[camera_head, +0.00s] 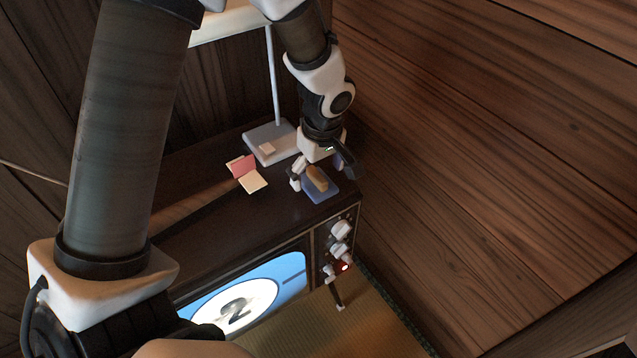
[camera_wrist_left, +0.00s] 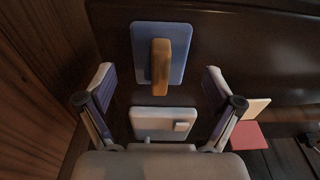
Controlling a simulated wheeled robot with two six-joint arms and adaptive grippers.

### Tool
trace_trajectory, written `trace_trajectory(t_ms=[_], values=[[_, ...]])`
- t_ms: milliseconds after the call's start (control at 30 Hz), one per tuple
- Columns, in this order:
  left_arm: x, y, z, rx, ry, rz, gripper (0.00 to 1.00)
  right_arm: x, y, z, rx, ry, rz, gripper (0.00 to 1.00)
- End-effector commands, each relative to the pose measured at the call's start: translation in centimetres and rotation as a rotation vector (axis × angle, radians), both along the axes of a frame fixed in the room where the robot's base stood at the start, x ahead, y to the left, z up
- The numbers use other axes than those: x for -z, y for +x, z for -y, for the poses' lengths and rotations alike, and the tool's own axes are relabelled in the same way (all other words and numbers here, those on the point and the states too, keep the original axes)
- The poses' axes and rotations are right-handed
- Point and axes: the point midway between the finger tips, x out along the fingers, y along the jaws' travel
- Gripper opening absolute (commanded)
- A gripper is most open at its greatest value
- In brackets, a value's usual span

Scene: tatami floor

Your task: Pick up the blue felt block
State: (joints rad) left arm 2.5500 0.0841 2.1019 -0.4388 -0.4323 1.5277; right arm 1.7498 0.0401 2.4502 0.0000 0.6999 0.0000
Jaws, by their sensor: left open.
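The blue felt block (camera_head: 322,192) is a flat blue pad with a tan handle (camera_head: 317,179) on top. It lies on the dark top of a television, near its right end. In the left wrist view the blue felt block (camera_wrist_left: 142,40) lies flat, with its tan handle (camera_wrist_left: 160,66) running lengthwise. My left gripper (camera_head: 322,173) is open above the block and holds nothing. In the wrist view its fingers (camera_wrist_left: 159,80) stand wide to either side of the handle's near end. My right gripper is not in view.
The old television (camera_head: 190,216) has knobs (camera_head: 341,230) on its front right. A lamp's pale base (camera_head: 262,133) stands just behind the block; its pole rises beside my arm. Pink and cream notes (camera_head: 243,168) lie left of the block. Wooden walls (camera_head: 480,150) enclose the corner.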

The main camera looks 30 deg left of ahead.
Motion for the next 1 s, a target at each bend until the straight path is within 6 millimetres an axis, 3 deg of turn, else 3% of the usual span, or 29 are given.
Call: trace_trajectory(t_ms=[100, 300, 467, 500, 833, 1000], values=[[1.3, 0.1, -0.1, 0.000, -0.001, 0.001, 0.92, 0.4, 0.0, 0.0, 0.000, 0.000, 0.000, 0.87], [1.2, 0.1, -0.1, 0.000, -0.001, 0.002, 0.88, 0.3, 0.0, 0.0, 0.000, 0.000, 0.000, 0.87], [1.2, 0.1, -0.1, 0.000, -0.001, 0.001, 0.32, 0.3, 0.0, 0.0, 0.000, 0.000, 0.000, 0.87], [1.2, 0.1, -0.1, 0.000, -0.001, 0.001, 0.27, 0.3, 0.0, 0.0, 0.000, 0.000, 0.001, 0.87], [0.8, 0.1, -0.1, -0.001, -0.001, 0.002, 0.27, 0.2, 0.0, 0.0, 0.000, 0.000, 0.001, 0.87], [-2.5, 0.2, -0.1, 0.000, 0.000, 0.006, 0.27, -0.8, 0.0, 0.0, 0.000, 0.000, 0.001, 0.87]])
